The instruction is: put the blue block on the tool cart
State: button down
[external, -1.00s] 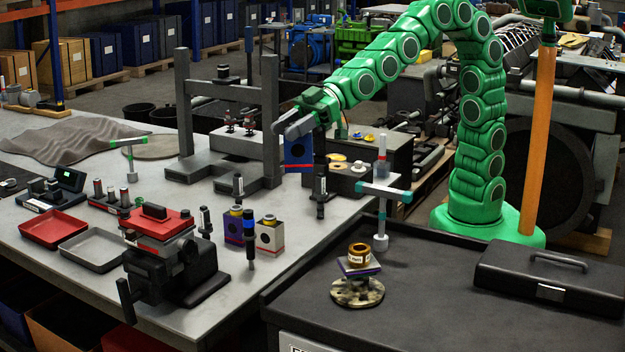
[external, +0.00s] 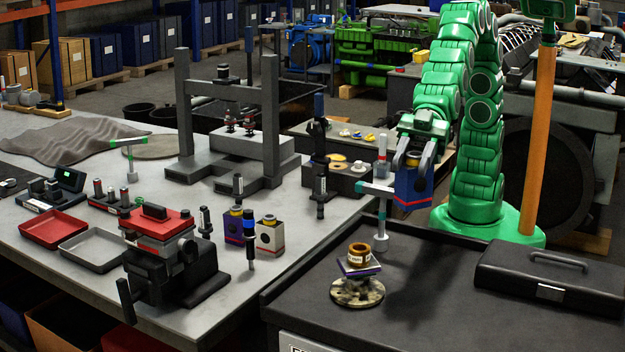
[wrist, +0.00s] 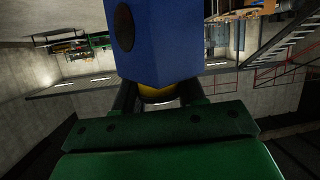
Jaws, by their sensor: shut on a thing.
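A blue block (external: 412,190) with a red stripe near its bottom hangs from my gripper (external: 413,162). My gripper is shut on it and holds it in the air near the back edge of the tool cart (external: 450,290), a black-topped cart at the lower right. In the wrist view the blue block (wrist: 165,45) stands out beyond my fingers (wrist: 158,96), with a dark round hole on its side. A bit of yellow shows between the fingers.
On the cart are a black toolbox (external: 550,275), a stack with a brass ring (external: 359,253) on a round base, and a T-shaped stand (external: 381,225) at the back edge. The cart's middle is clear.

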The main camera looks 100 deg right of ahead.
jog(key=s+a+n+g+y, duration=0.25)
jog(key=s+a, duration=0.55)
jog(key=s, duration=0.4)
jog(key=w+a+f, duration=0.4)
jog(key=a+f, duration=0.2)
jog(key=f, duration=0.3)
jog(key=w+a+f, duration=0.3)
jog(key=a+f, duration=0.3)
jog(key=f, duration=0.3)
jog(key=shift+w+h, duration=0.4)
jog(key=shift+h, duration=0.05)
jog(key=shift+a+f, duration=0.1)
jog(key=c, duration=0.7)
grip_release()
jog(key=shift+o, duration=0.2)
